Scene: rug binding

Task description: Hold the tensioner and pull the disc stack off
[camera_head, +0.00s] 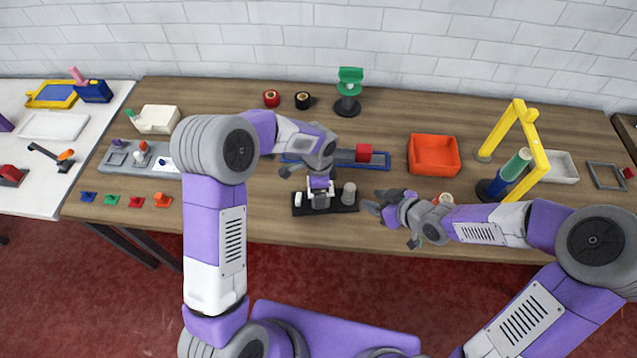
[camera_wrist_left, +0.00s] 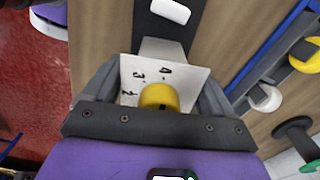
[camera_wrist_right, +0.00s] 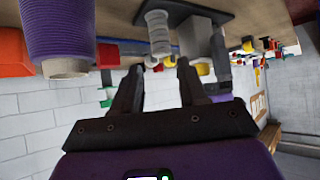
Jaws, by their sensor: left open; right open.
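The tensioner has a black base (camera_head: 335,209) near the table's front edge. A white peg (camera_head: 298,199) stands at its left end and the pale grey disc stack (camera_head: 349,193) at its right end. My left gripper (camera_head: 320,188) is over the tensioner's middle block. In the left wrist view its open fingers (camera_wrist_left: 155,82) are on either side of a white numbered plate (camera_wrist_left: 136,72) with a yellow knob (camera_wrist_left: 157,96). I cannot tell whether they touch. My right gripper (camera_head: 369,199) is open and empty, right of the disc stack. The ribbed stack (camera_wrist_right: 159,32) shows beyond its fingertips in the right wrist view.
A purple cone (camera_wrist_right: 57,30) stands close to my right gripper. A blue tray (camera_head: 376,161) with a red block (camera_head: 364,153) lies behind the tensioner. An orange bin (camera_head: 433,155) and a yellow frame (camera_head: 535,150) stand to the right. Small coloured pieces (camera_head: 136,201) lie front left.

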